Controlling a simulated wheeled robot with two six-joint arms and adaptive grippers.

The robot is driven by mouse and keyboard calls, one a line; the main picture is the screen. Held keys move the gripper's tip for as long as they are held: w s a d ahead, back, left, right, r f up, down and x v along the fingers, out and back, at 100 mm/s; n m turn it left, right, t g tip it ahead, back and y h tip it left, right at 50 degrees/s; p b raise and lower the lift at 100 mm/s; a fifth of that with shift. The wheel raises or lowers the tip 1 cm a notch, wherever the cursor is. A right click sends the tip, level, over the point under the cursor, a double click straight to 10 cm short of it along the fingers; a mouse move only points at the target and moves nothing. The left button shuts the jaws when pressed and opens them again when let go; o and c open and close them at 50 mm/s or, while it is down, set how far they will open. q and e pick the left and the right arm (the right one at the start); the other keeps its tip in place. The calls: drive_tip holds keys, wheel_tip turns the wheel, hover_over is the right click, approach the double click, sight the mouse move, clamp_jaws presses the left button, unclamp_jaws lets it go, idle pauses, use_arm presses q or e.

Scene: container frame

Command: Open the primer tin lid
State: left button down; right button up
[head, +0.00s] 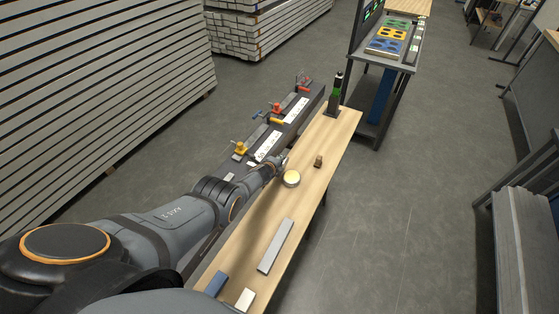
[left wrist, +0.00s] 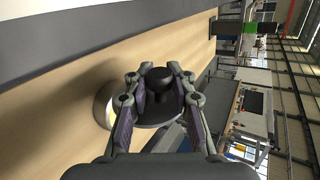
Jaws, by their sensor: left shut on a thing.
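The primer tin (head: 291,179) is a small round tin on the narrow wooden bench, and its top shows cream in the head view. My left gripper (head: 279,162) is just behind and left of it. In the left wrist view my left gripper (left wrist: 156,83) is shut on the knob of a dark round lid (left wrist: 150,110). The pale tin (left wrist: 104,104) shows partly behind the lid there. The lid appears raised off the tin, but the size of the gap cannot be told. My right gripper is not in view.
A small brown block (head: 318,161) and a dark green bottle (head: 336,96) stand farther along the bench (head: 342,140). A grey bar (head: 276,246), a blue block (head: 216,284) and a white block (head: 245,299) lie nearer. A dark rail with clamps (head: 277,108) runs along the left.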

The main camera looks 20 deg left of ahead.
use_arm(q)
drive_tip(key=shift+a, duration=0.2)
drive_tip(key=shift+f, duration=0.1)
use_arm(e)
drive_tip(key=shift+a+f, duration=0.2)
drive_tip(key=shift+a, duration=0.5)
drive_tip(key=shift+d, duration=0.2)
use_arm(q)
drive_tip(key=c, duration=1.4)
unclamp_jaws()
drive_tip(key=o, duration=0.3)
drive_tip(key=shift+s+r, duration=0.2)
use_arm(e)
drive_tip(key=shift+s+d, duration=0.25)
use_arm(q)
drive_tip(key=shift+w+f, duration=0.1)
drive_tip(key=shift+w, duration=0.05)
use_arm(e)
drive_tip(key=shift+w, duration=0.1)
use_arm(q)
drive_tip(key=shift+d, duration=0.1)
